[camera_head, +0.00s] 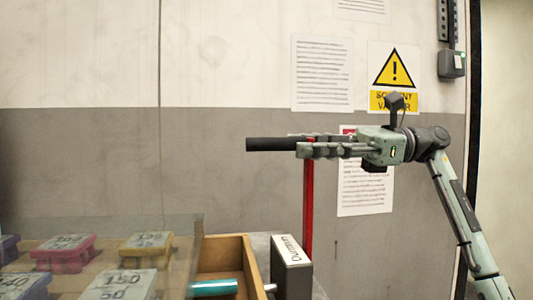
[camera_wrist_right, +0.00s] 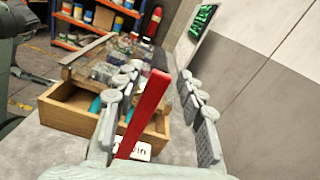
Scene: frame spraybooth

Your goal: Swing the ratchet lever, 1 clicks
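The ratchet lever shows as an upright red bar (camera_head: 308,215) in the head view, with a black bar (camera_head: 268,144) reaching left from about its top. How the two join is hidden by the gripper. My right gripper (camera_head: 304,146) is level with the top of the red bar and comes in from the right. In the right wrist view the red bar (camera_wrist_right: 146,112) stands between the two fingers, with a gap to the right finger. The gripper is open. A dark box with a white lettered face (camera_head: 293,250) stands at the lever's foot. My left gripper is not in view.
A wooden drawer or box (camera_head: 222,252) with a teal cylinder (camera_head: 213,288) is left of the lever. Several coloured labelled blocks (camera_head: 65,252) lie farther left behind a clear panel. The wall with posters (camera_head: 322,73) is behind. Shelves (camera_wrist_right: 98,15) show in the wrist view.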

